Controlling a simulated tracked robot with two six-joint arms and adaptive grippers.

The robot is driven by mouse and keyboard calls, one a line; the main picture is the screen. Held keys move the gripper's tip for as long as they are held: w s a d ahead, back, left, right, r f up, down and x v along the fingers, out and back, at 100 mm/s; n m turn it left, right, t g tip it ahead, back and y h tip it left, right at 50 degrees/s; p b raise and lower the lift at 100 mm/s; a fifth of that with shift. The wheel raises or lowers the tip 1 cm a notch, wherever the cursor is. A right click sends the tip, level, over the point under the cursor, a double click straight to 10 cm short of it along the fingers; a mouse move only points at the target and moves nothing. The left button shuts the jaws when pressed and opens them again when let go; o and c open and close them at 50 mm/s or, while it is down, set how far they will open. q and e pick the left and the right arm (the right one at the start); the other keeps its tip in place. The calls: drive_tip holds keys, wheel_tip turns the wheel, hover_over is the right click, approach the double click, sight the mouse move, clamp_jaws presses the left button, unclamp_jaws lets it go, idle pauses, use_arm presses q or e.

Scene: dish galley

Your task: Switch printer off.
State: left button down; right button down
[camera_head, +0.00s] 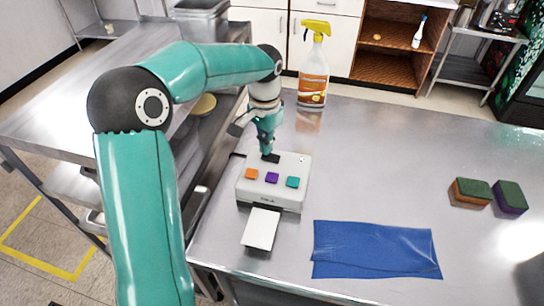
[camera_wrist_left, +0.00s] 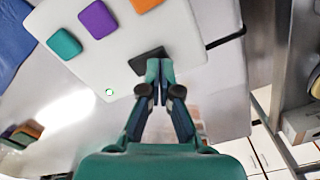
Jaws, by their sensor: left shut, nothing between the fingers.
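The printer (camera_head: 247,190) is a white box on the metal table, with orange (camera_head: 251,174), purple (camera_head: 271,178) and teal (camera_head: 293,182) buttons on top. A black switch (camera_head: 272,158) sits near its back edge; it also shows in the left wrist view (camera_wrist_left: 147,58). A small light (camera_wrist_left: 109,92) with a green glow shows on the printer top. A white sheet (camera_head: 260,229) sticks out of its front. My left gripper (camera_head: 267,150) is shut and empty, pointing down with its fingertips (camera_wrist_left: 159,66) at the black switch, partly covering it. I cannot tell whether they touch. My right gripper is out of view.
A spray bottle (camera_head: 313,80) with a yellow head stands behind the printer. A blue cloth (camera_head: 375,249) lies to the right front. Two sponges (camera_head: 470,192) (camera_head: 509,197) lie at the far right. The table's middle is clear. A lower metal bench (camera_head: 60,110) stands at left.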

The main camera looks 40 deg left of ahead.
use_arm(q)
drive_tip(key=shift+f+b, duration=0.5)
drive_tip(key=shift+f, duration=0.25)
idle(0.3)
drive_tip(key=shift+r+p, duration=0.75)
wheel_tip(320, 180, up, 6)
drive_tip(key=p, duration=0.4)
drive_tip(key=shift+f+p, duration=0.2)
drive_tip(key=shift+p, duration=0.15)
drive_tip(key=shift+f, duration=0.1)
